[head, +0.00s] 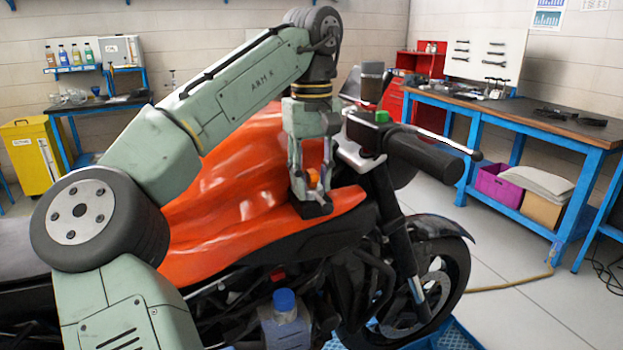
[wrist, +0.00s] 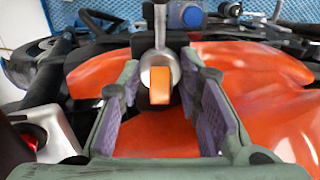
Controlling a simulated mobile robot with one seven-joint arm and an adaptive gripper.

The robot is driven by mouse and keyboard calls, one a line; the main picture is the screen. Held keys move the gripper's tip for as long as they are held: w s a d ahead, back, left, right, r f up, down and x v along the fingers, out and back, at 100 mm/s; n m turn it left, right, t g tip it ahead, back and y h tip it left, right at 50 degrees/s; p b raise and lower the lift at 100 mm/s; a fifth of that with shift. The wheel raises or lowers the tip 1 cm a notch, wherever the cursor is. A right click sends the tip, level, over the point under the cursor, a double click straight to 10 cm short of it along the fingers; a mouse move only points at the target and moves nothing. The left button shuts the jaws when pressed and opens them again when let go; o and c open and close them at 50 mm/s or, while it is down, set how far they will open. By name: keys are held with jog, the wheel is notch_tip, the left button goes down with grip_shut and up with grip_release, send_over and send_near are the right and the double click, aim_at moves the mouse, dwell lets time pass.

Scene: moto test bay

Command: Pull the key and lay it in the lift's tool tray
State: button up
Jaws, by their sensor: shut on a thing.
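The key's orange head (head: 313,178) shows between the fingers of my gripper (head: 312,196), just above the orange bodywork of the motorcycle, behind the handlebar. In the wrist view the orange key head (wrist: 160,86) stands in front of a round silver metal part (wrist: 160,66). The fingers of my gripper (wrist: 168,108) lie on both sides of it, and the gripper is shut on the key. I cannot tell whether the key is still seated in its lock. I cannot make out the lift's tool tray for certain; part of the blue lift (head: 455,335) shows at the bottom.
The black handlebar grip (head: 425,152) and a lever stand close to the right of my gripper. A blue-capped bottle (head: 284,318) is low beside the motorcycle. A blue workbench (head: 500,115) is at the right.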

grip_shut()
jog(key=o, duration=1.2)
grip_release()
jog(key=shift+r, duration=0.1)
